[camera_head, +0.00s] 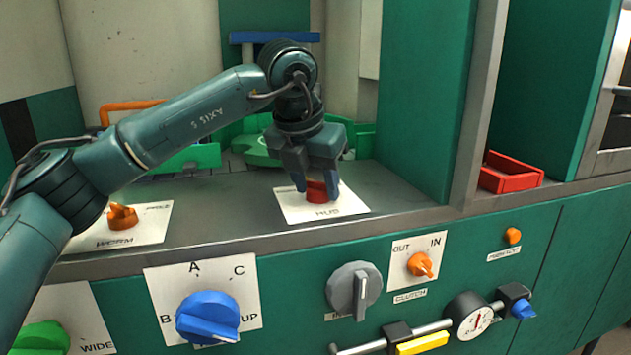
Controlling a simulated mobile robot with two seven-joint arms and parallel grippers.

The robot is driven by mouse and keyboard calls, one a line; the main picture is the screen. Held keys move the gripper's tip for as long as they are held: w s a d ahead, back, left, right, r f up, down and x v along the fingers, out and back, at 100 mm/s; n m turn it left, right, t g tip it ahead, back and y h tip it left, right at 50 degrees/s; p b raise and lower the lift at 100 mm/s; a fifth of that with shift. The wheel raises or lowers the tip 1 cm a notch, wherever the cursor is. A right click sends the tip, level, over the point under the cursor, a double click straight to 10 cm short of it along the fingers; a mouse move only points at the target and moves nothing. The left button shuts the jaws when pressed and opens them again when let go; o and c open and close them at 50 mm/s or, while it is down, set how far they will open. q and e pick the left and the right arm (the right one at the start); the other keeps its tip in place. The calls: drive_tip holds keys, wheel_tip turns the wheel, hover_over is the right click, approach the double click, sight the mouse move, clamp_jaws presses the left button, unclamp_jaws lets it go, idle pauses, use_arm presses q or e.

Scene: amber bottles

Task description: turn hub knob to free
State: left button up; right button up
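The red hub knob (316,191) stands on a white plate (347,205) marked HUB, on the grey ledge. My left gripper (316,188) points down over it from above. Its two fingers stand on either side of the knob and appear closed against it. The fingers and gripper body hide the top of the knob and much of the plate's back lettering, so the knob's setting cannot be read. My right gripper is not in view.
An orange knob (122,217) marked WORM is left on the ledge. The front panel below carries a blue knob (208,316), a grey knob (354,290) and an orange clutch knob (420,264). A red tray (511,178) is at the right. A green wall (417,100) rises right of the gripper.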

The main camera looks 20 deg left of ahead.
use_arm(q)
drive_tip(key=c, duration=0.6)
